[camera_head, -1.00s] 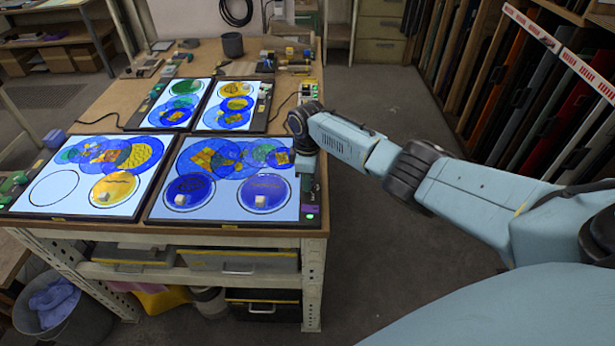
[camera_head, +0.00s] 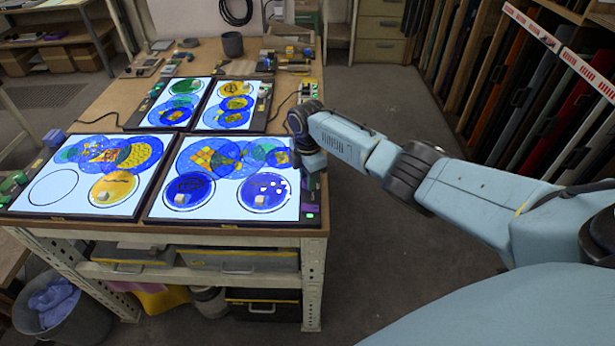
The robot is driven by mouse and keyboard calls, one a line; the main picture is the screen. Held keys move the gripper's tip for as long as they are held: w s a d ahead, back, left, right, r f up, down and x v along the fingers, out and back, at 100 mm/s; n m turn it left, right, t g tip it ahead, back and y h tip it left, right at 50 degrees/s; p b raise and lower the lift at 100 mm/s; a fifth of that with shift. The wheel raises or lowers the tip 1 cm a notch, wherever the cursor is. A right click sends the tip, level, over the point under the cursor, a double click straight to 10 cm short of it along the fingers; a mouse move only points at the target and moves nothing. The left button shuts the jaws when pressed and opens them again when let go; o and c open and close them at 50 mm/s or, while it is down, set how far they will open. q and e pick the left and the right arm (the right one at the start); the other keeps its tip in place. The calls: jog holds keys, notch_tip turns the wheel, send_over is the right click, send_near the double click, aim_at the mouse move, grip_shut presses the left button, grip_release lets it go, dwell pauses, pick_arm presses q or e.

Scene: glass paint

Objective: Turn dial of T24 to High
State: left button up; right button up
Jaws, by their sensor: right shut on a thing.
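The front right light panel (camera_head: 222,212) lies on the bench with a dark control strip along its right edge. A green light (camera_head: 310,215) glows at that strip's near end. My right gripper (camera_head: 310,178) points down at the strip and is shut on a dial there. The fingers and wrist hide most of the dial, so its setting cannot be read. No T24 label is legible on any panel. My left gripper is not in view.
Three more lit panels lie on the bench: front left (camera_head: 60,208), rear left (camera_head: 152,112) and rear right (camera_head: 208,122). A dark cup (camera_head: 232,44) stands at the back. A rack of coloured sheets (camera_head: 545,100) stands to the right beyond open floor.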

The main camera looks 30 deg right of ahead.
dwell(0.4)
jog(key=o, duration=1)
notch_tip(320, 180, up, 14)
jog(key=shift+f+p, duration=0.25)
jog(key=shift+p, duration=0.2)
jog(key=shift+a+f, duration=0.1)
